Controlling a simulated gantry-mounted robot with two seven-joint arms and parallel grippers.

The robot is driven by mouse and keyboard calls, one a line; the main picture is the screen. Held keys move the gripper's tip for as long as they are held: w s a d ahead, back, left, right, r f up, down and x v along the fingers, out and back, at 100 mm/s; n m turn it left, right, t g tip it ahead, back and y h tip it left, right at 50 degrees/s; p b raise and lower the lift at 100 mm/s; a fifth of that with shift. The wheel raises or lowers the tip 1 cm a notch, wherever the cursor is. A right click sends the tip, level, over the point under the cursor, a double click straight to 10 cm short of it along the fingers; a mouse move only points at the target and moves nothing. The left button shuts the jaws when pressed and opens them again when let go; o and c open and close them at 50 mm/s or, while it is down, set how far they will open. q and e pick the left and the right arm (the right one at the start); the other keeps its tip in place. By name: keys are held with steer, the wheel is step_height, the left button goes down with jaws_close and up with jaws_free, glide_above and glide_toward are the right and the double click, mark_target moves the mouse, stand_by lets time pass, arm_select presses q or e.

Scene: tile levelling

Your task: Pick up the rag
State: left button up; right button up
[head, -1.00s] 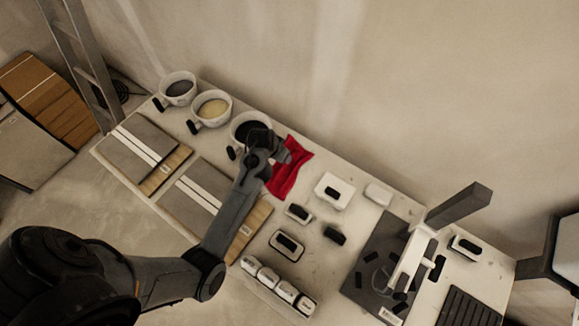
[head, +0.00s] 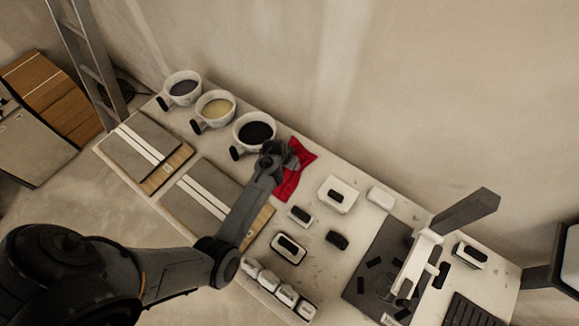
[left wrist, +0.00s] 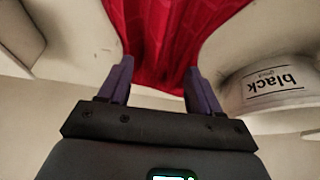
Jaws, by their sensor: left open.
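The red rag (head: 292,178) lies crumpled on the table, just right of the bucket with black contents. In the left wrist view the rag (left wrist: 165,40) fills the top middle, ahead of and between my fingers. My left gripper (head: 288,160) is over the left part of the rag and hides some of it. In the left wrist view its two fingers (left wrist: 157,82) stand apart with red cloth seen between their tips. I cannot tell whether the fingers touch the cloth. My right gripper does not show.
The black-labelled bucket (left wrist: 285,88) is close on the right in the left wrist view. Two more buckets, one with yellowish contents (head: 215,110), stand farther left. Boards with tiles (head: 205,195) lie left of my arm. A white block (head: 338,194) and several small items lie right of the rag.

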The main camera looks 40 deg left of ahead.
arm_select(q)
jaws_close()
stand_by(0.3)
